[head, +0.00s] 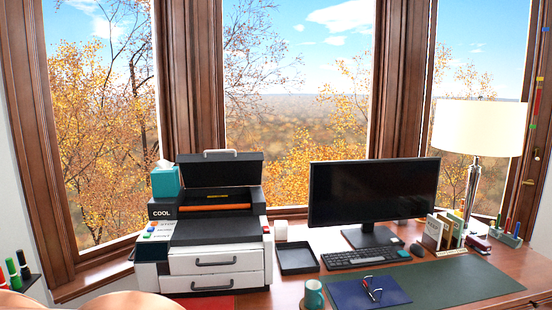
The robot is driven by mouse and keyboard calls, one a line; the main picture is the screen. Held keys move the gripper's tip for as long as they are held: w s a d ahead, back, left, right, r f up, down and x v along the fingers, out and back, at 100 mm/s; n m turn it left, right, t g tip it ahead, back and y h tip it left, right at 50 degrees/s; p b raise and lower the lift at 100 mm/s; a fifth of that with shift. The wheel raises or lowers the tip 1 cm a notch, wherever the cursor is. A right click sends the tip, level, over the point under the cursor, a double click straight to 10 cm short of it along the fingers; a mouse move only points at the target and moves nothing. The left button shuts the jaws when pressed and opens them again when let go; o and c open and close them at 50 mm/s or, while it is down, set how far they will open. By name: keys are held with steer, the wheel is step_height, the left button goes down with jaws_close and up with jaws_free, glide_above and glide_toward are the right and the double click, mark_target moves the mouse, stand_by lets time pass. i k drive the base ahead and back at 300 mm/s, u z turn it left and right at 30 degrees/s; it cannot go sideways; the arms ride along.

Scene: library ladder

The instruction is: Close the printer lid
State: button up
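The printer (215,262) stands at the left end of the desk, below the window. It has a white and black body with two front drawers. Its dark lid (220,171) is raised and stands up at the back, with a light handle (220,153) on its top edge. Under the lid, the open inside shows a dark cavity with an orange bar (214,207). A control panel with coloured buttons (158,231) is on the printer's left side. My gripper is not in the head view.
A teal tissue box (165,181) is at the printer's back left, close to the lid. A black tray (297,258), a monitor (372,190), a keyboard (365,256) and a lamp (478,127) are to the right. A teal mug (314,295) stands at the front. The space above the printer's front is clear.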

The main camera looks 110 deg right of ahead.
mark_target(225, 169)
steer(key=z, duration=3.25)
steer(key=k, duration=0.4)
steer(key=z, duration=0.4)
steer(key=i, duration=0.7)
steer(key=u, duration=0.65)
steer(key=i, duration=0.65)
steer(key=u, duration=0.6)
